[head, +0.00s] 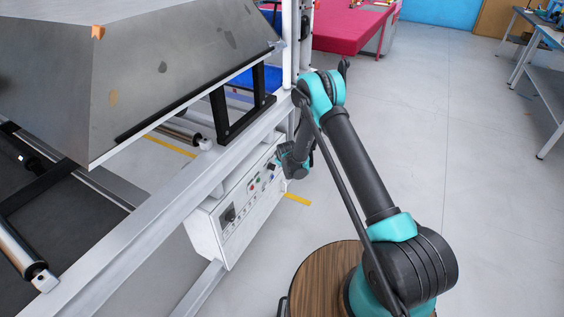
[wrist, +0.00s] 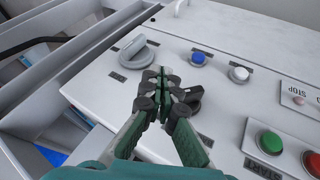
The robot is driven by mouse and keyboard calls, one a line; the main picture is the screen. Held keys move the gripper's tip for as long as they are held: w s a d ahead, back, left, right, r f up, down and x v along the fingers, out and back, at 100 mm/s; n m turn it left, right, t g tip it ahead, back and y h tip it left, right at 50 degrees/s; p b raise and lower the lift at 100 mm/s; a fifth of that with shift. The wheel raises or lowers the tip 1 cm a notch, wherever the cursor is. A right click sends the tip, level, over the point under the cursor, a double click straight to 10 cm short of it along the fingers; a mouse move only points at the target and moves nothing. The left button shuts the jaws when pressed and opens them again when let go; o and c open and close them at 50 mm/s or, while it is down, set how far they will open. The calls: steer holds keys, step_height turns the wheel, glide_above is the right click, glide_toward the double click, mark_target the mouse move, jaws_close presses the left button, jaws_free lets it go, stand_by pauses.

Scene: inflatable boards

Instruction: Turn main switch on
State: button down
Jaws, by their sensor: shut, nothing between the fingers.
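The control box (head: 238,212) hangs under the machine's frame in the head view, with switches and buttons on its front. My gripper (wrist: 168,84) is shut and empty, with its fingertips over the panel in the wrist view. A black rotary knob (wrist: 194,95) shows just right of the fingertips, partly hidden by them; I cannot tell whether they touch. A larger grey rotary switch (wrist: 137,52) is up and left of the fingertips. The labels are too small to read, so I cannot tell which is the main switch. In the head view a black switch (head: 228,215) sits at the panel's left end.
A blue button (wrist: 198,57) and a white button (wrist: 239,74) lie beyond the fingertips. A green START button (wrist: 270,142) and a red button (wrist: 312,162) are at right. The white frame beam (head: 150,220) runs above the box. Open floor (head: 430,150) lies to the right.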

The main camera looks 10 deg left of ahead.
steer(key=w+f, duration=0.3)
steer(key=w, duration=0.3)
steer(key=shift+d, duration=0.35)
steer(key=shift+w+r+g, duration=0.1)
steer(key=shift+g, duration=0.6)
